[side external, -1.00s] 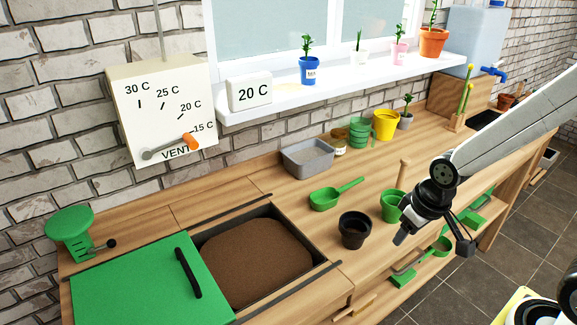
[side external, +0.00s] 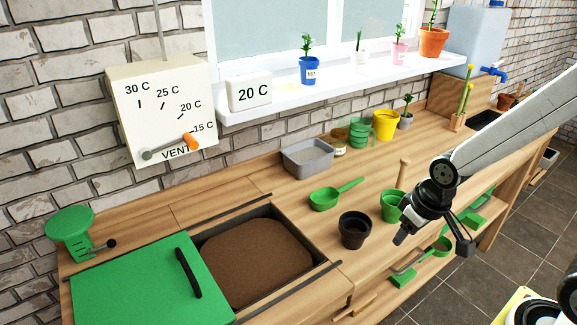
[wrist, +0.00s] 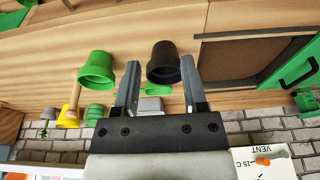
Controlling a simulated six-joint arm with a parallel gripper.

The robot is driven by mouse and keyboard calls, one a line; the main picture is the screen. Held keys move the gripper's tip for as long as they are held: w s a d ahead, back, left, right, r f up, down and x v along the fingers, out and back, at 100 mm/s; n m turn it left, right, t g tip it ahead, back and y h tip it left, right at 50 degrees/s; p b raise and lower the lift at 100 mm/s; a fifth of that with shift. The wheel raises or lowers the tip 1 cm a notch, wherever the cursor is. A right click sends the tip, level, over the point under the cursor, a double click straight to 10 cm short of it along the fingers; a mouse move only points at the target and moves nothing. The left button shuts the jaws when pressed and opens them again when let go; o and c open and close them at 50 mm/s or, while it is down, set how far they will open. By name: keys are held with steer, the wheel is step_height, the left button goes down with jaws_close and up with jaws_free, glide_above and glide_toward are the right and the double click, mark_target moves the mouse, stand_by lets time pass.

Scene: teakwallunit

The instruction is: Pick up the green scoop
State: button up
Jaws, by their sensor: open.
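The green scoop (side external: 324,199) lies on the wooden bench, its handle pointing up and right, in front of the grey tray. In the wrist view, a small part of the green scoop (wrist: 158,90) shows between my fingers, partly hidden by the black pot. My gripper (side external: 434,242) is open and empty, to the right of the scoop and well apart from it, near the front edge of the bench. Both open fingers also show in the wrist view.
A black pot (side external: 354,232) and a green pot (side external: 390,208) with a wooden-handled tool stand between my gripper and the scoop. A grey tray (side external: 308,160) sits behind. A soil bin (side external: 330,266) is at left. Green tools (side external: 403,277) lie on the lower shelf.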

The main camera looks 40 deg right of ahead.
stand_by(0.3)
steer(key=shift+o, duration=1)
steer(key=m+y, duration=0.4)
steer(key=m, duration=1.4)
glide_above(351, 183)
steer(key=s+d, duration=0.1)
steer(key=d, duration=0.2)
step_height(351, 183, down, 5)
steer(key=shift+a+x, duration=0.2)
steer(key=shift+x, duration=1.75)
steer(key=shift+a+x, duration=0.15)
steer(key=shift+x, duration=1.85)
steer(key=shift+s+r, duration=0.1)
steer(key=shift+s, duration=0.05)
